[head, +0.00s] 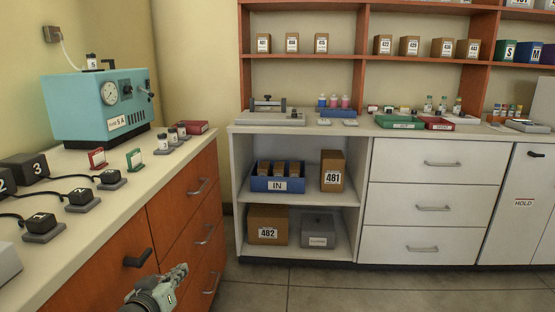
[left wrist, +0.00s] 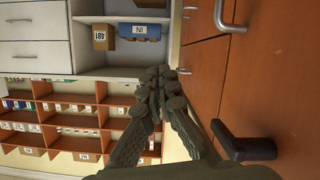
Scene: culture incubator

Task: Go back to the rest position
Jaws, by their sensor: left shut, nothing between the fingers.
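My left gripper (head: 181,272) is low in the head view, in front of the orange-brown drawers of the left counter. It is shut and empty, apart from the counter and its handles as far as I can tell. In the left wrist view its fingers (left wrist: 158,75) meet at the tips with nothing between them. My right gripper is in neither view.
The left counter (head: 105,210) carries a teal incubator (head: 75,118) and several black blocks. A black handle (head: 138,259) juts from its front near my left gripper. The white cabinet (head: 436,160) stands along the back. Open floor (head: 330,290) lies between.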

